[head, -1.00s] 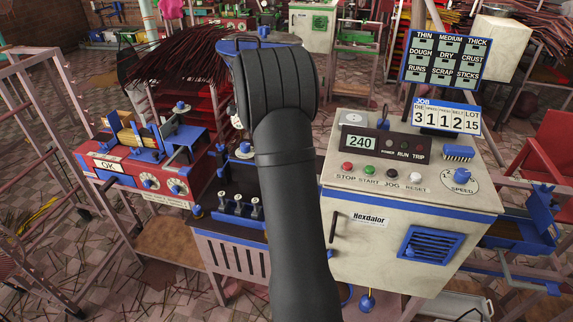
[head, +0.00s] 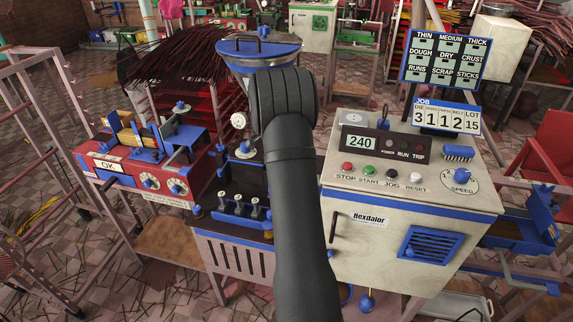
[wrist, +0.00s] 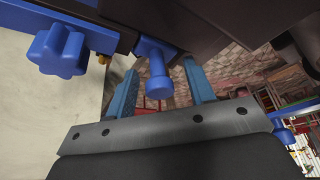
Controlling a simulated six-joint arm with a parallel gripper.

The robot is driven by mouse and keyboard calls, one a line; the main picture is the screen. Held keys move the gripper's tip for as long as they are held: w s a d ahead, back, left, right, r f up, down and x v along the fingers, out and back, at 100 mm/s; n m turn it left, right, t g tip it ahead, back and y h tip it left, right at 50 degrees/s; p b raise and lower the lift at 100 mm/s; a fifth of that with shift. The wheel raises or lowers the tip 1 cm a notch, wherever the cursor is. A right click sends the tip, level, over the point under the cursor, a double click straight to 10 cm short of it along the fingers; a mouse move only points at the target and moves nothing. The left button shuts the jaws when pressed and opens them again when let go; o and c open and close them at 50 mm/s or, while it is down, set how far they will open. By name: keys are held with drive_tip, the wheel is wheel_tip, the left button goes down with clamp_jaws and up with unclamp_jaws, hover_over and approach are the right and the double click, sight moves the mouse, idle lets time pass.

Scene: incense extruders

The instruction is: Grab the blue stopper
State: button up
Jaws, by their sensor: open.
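A blue stopper (wrist: 157,78), shaped like a short peg with a wider round end, sticks out from the underside of a dark and blue machine part in the wrist view. My gripper (wrist: 161,70) is open, with one blue finger on each side of the stopper. The stopper lies between the fingers, and gaps show on both sides. In the head view my arm hides the gripper, and I cannot make out the stopper there.
A blue lobed knob (wrist: 57,50) is left of the fingers. A pale cabinet (head: 385,240) stands right of my arm, and a hopper with a blue lid (head: 258,48) is behind it. A red machine (head: 137,179) is at left.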

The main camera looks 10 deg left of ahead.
drive_tip(key=shift+w+f, duration=0.1)
drive_tip(key=shift+f, duration=0.15)
clamp_jaws()
